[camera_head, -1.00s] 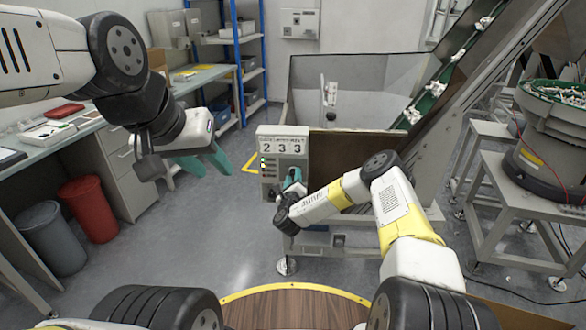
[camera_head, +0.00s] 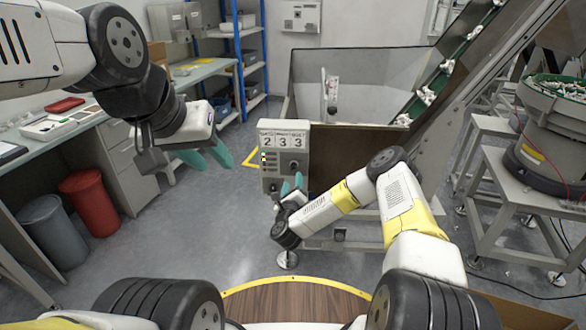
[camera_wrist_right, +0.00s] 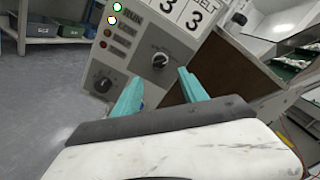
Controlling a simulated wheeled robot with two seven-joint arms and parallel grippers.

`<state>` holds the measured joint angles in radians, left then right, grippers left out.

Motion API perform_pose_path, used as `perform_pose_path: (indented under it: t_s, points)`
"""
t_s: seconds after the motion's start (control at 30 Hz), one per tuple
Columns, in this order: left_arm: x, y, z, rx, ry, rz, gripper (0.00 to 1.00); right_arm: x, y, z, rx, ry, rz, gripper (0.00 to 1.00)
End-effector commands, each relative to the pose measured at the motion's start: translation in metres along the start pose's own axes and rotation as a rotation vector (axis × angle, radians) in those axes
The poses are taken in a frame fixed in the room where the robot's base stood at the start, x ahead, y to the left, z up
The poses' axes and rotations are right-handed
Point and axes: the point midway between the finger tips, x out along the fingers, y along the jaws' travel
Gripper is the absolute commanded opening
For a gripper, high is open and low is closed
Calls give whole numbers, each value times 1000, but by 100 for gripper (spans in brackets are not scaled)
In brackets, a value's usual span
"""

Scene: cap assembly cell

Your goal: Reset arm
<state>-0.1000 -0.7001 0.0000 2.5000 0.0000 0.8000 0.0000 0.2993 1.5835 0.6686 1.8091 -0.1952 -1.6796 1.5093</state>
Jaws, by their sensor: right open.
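My right gripper (camera_head: 292,187) is in front of the lower part of the grey control box (camera_head: 298,158). In the right wrist view its two teal fingers (camera_wrist_right: 161,78) stand apart with nothing between them. A dark round knob (camera_wrist_right: 160,60) on the box appears just beyond the fingertips, with a visible gap. Another knob (camera_wrist_right: 103,84) is lower left on the panel. The box's number plates read 2, 3, 3. My left gripper (camera_head: 207,155) hangs over the floor left of the box, teal fingers apart and empty.
A large grey hopper (camera_head: 385,80) and an inclined green conveyor (camera_head: 440,78) stand behind the box. A bowl feeder (camera_head: 556,125) is at right. A workbench (camera_head: 90,118), a red bin (camera_head: 90,200) and a grey bin (camera_head: 52,235) are at left. Floor between is clear.

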Motion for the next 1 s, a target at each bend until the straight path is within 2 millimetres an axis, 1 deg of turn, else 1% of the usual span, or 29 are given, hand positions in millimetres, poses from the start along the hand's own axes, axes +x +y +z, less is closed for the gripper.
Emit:
perform_pose_path:
  t_s: [0.27,0.37,0.47,0.57,0.6,0.7,0.8,0.87,1.0]
  points:
    - [0,0,0,0,0,0,36,-1,0,0,-1,0,0,51]
    - [0,0,0,0,0,0,36,2,-3,6,-20,-13,11,51]
    - [0,0,0,0,0,0,36,12,-11,25,-95,-60,53,51]
    - [0,0,0,0,0,0,36,23,-24,57,-235,-136,129,51]
    - [0,0,0,0,0,0,36,26,-30,70,-306,-169,163,51]
    - [0,0,0,0,0,0,36,30,-47,101,-492,-248,246,51]
    - [0,0,0,0,0,0,36,26,-66,125,-681,-313,320,51]
    - [0,0,0,0,0,0,36,22,-80,137,-794,-345,360,51]
    - [0,0,0,0,0,0,36,6,-116,159,-1051,-406,447,51]
